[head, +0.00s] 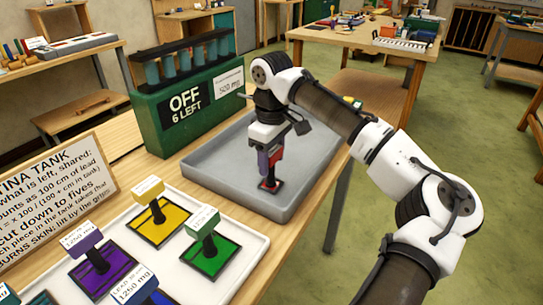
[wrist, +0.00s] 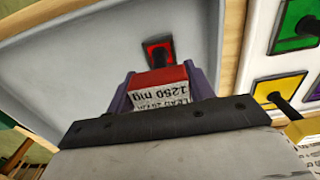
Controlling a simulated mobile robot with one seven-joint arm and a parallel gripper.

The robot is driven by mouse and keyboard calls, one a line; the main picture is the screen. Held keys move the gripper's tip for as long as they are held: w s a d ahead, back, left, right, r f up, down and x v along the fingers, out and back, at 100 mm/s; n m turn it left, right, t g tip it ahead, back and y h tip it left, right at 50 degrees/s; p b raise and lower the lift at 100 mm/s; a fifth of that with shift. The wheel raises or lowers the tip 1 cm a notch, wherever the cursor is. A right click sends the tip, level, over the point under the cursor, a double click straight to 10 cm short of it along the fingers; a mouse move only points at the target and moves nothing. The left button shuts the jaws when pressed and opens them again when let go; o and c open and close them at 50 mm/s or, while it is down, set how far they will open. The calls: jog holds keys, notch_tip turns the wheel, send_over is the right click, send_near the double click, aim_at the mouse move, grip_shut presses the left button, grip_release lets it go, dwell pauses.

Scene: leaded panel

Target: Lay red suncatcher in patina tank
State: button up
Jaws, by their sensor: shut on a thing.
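The red suncatcher (head: 271,185) is a small red panel with a dark border and an upright red grip block. My gripper (head: 268,161) points down over the grey patina tank (head: 314,145) and is shut on the grip block. In the wrist view, the red block (wrist: 162,77) with its white "1250 mg" label sits between the purple fingers, and the red panel (wrist: 158,50) shows beyond it. The panel is inside the tank's walls, at or very near the floor. I cannot tell whether it touches. The tank floor around it looks bare.
A white tray (head: 238,282) at the front left holds yellow (head: 160,222), green (head: 212,254), purple (head: 100,268) and blue suncatchers. A green box (head: 190,108) marked "OFF 6 LEFT" stands behind the tank. A text sign (head: 60,190) stands at the left.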

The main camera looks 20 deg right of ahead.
jog(key=o, duration=1)
notch_tip(320, 180, up, 12)
jog(key=shift+r, duration=0.1)
